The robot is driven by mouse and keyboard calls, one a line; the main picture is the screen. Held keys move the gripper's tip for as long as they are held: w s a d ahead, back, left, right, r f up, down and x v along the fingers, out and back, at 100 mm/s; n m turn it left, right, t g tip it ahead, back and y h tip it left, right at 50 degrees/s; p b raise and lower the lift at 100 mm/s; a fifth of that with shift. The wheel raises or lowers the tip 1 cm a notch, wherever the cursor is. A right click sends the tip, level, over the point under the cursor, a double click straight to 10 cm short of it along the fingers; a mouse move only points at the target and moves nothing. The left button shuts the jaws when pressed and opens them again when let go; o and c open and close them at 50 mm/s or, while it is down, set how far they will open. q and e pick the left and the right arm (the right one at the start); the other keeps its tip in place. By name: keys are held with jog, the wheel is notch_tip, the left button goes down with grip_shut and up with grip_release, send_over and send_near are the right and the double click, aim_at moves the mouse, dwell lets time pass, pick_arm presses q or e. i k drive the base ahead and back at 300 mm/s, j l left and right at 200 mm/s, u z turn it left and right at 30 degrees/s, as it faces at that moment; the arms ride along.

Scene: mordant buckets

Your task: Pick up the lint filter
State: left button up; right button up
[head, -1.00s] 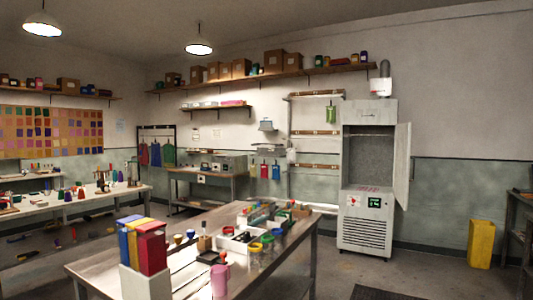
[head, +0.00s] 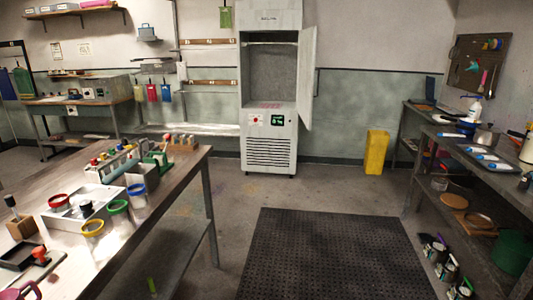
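I cannot make out a lint filter for certain in the head view. A tall grey drying cabinet (head: 270,60) stands against the back wall with its door (head: 306,80) swung open to the right. Its upper compartment looks empty apart from a rail near the top. The lower part has a louvred vent (head: 270,152), a red-marked label and a green label, and some red marking on the ledge above. Neither of my grippers is in view.
A long worktable (head: 180,165) with jars and trays stands at the left. A dark perforated mat (head: 330,255) lies on the floor ahead. A yellow bin (head: 376,152) stands by the back wall. Shelving (head: 450,150) lines the right. Floor between table and mat is clear.

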aim_at(148, 31)
jog(key=i+z, duration=0.1)
jog(key=i, duration=2.55)
jog(key=i+j+u, duration=0.2)
jog(key=i, duration=0.35)
jog(key=i+l+u, duration=0.2)
jog(key=i, duration=0.3)
jog(key=i+u, duration=0.25)
jog(key=i, duration=0.3)
jog(key=i+l+u, duration=0.2)
jog(key=i, duration=0.3)
jog(key=i+l+u, duration=0.2)
jog(key=i, duration=0.3)
jog(key=i+j+u, duration=0.1)
jog(key=i+u, duration=0.15)
jog(key=i, duration=0.5)
jog(key=i+u, duration=0.25)
jog(key=i, duration=0.55)
jog(key=i+l+u, duration=0.25)
jog(key=i, duration=0.5)
jog(key=i+j+z, duration=0.1)
jog(key=i, duration=0.5)
jog(key=i+j+z, duration=0.15)
jog(key=i, duration=0.4)
